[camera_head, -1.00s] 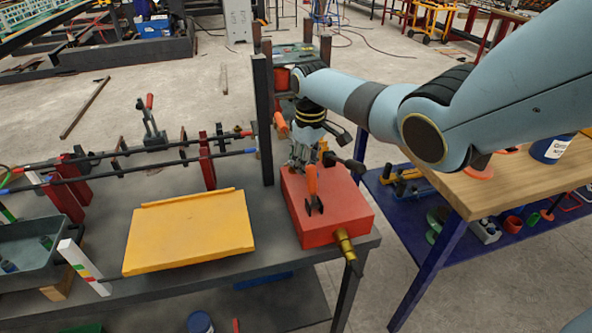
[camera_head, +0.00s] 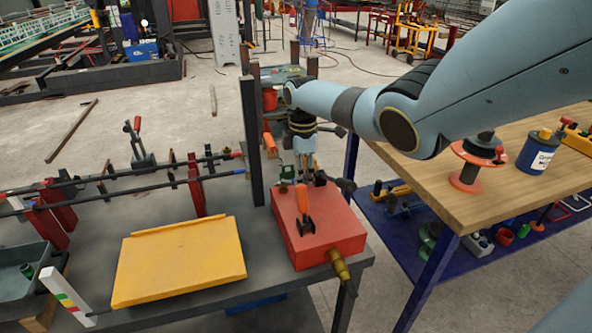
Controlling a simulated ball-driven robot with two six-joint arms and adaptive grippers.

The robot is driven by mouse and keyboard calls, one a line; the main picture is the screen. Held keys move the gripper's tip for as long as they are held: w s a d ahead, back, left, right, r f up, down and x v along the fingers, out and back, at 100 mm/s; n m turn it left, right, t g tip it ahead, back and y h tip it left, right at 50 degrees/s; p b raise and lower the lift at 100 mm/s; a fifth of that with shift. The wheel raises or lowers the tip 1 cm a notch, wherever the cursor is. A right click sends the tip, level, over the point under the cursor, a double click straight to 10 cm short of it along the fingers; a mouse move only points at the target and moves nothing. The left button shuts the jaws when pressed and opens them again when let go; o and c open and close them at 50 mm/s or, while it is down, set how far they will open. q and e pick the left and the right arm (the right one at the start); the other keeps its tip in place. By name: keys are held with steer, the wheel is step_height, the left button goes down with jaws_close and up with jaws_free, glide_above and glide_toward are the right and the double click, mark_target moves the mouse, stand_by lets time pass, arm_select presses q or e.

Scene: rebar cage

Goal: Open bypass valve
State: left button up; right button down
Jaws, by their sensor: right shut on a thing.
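A red box (camera_head: 322,238) sits at the right end of the dark workbench (camera_head: 205,303). An orange-handled lever (camera_head: 303,200) stands on its top, and a brass fitting (camera_head: 339,265) sticks out of its front corner. My right gripper (camera_head: 308,178) points down at the back of the box, behind the orange lever. It is shut on a small part there, perhaps the bypass valve's handle; the fingers and lever hide most of it. A dark knob (camera_head: 346,185) shows just right of the fingers. My left gripper is not in view.
A yellow tray (camera_head: 180,262) lies left of the red box. A dark upright post (camera_head: 251,140) stands behind the box's left side. Rebar rods (camera_head: 120,178) on red supports run along the bench's back. A wooden-topped table (camera_head: 490,190) stands to the right.

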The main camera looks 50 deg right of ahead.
steer(key=shift+w+d+n, duration=0.1)
steer(key=shift+w+n, duration=0.15)
steer(key=shift+n, duration=0.25)
steer(key=c, duration=1.2)
jaws_free()
steer(key=shift+w, duration=0.1)
steer(key=shift+c, duration=0.2)
step_height(320, 180, up, 12)
